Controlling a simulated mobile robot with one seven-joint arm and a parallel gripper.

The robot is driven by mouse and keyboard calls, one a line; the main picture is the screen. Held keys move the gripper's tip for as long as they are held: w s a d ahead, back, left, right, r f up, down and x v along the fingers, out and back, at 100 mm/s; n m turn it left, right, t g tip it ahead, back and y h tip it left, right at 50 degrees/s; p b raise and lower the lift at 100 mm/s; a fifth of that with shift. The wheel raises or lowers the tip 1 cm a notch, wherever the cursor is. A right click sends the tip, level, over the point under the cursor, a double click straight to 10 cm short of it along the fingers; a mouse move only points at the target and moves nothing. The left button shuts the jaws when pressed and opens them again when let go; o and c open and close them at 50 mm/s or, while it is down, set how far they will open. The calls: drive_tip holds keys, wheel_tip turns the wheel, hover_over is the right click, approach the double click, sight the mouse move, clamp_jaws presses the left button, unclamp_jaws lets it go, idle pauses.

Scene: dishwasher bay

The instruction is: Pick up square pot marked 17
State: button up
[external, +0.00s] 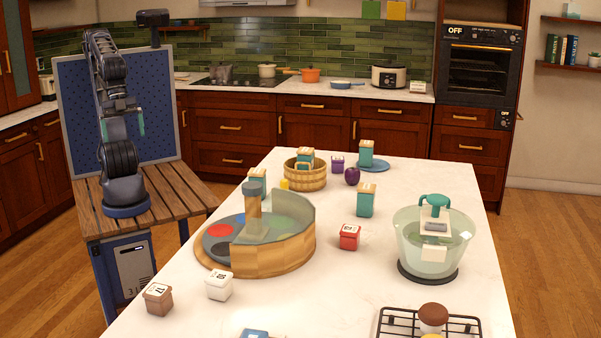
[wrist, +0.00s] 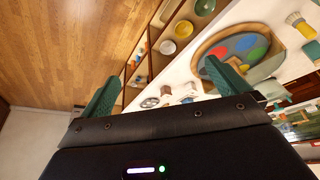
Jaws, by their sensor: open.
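The small brown square pot marked 17 (external: 158,299) stands on the white island's near left corner, its label on top. A similar white pot (external: 218,286) with a dark mark stands just right of it. My gripper (external: 122,125) is raised over the wooden stand at the left, well away from both pots. In the wrist view my gripper (wrist: 162,88) has its two teal fingers spread wide, with nothing held between them. I cannot pick out the brown pot for sure in the wrist view.
A round wooden divided tray (external: 270,258) stands behind the pots. A red square pot (external: 349,237), a teal canister (external: 366,200) and a glass bowl (external: 432,245) are farther right. A black rack (external: 400,322) is at the front right. The island's front middle is mostly clear.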

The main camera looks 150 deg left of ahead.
drive_tip(key=c, duration=0.5)
drive_tip(key=m+g+h, duration=0.2)
drive_tip(key=m+h, duration=0.1)
drive_tip(key=m, duration=0.6)
hover_over(157, 289)
drive_tip(key=s+a, duration=0.2)
drive_tip(key=s, duration=0.1)
wheel_tip(157, 289, down, 17)
drive_tip(key=x, duration=0.5)
drive_tip(key=shift+w+a, duration=0.15)
drive_tip(key=shift+w, duration=0.15)
drive_tip(key=shift+t, duration=0.3)
drive_tip(key=shift+w+x, duration=0.2)
drive_tip(key=shift+x, duration=2.7)
